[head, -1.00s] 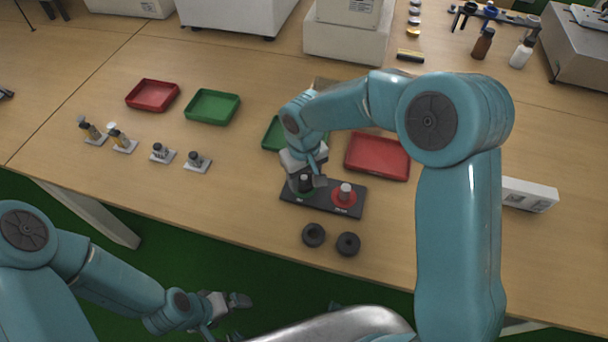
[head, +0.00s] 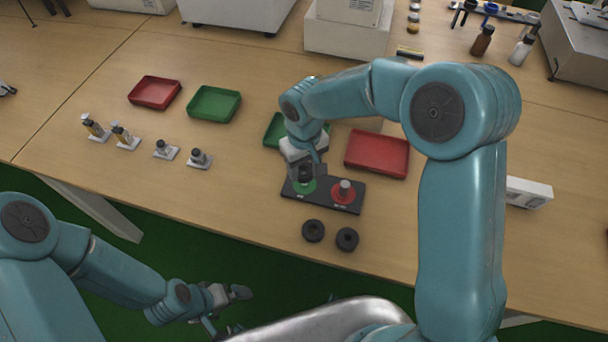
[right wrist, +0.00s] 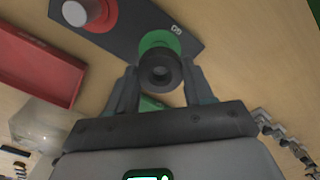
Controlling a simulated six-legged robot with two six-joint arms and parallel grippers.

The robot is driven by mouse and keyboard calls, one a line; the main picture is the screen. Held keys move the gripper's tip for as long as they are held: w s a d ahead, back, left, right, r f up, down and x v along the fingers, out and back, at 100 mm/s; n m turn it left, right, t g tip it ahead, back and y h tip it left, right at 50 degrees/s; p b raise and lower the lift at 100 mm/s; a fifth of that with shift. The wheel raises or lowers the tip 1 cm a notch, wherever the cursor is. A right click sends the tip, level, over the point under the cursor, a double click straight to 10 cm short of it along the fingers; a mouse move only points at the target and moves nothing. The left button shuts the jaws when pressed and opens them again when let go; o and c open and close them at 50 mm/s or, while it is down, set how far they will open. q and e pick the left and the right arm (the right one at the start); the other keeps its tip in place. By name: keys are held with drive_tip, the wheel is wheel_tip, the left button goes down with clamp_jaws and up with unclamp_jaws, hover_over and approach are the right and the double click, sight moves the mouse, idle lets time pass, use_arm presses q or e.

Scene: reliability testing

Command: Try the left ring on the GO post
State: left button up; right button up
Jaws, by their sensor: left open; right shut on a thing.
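My right gripper (head: 307,172) is shut on a dark ring (right wrist: 160,70) over the green disc (right wrist: 160,41) at the GO end of the dark gauge base (head: 324,195). The green disc also shows below the ring in the head view (head: 304,187). The GO post is hidden by the ring and fingers; I cannot tell whether the ring is still around its top. The other post (head: 345,188) stands bare on a red disc at the right end. Two more dark rings, left (head: 313,230) and right (head: 347,239), lie in front. My left gripper (head: 230,307) is open and empty off the table's front edge.
A red tray (head: 377,153) and a partly hidden green tray (head: 274,131) lie behind the base. Another red tray (head: 154,92) and green tray (head: 214,104) lie further left. Several small parts on pale bases stand at left. Table is clear between them and the base.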

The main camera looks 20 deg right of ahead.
sight(305, 174)
drive_tip(key=shift+r+p, duration=1.05)
drive_tip(key=shift+r, duration=0.75)
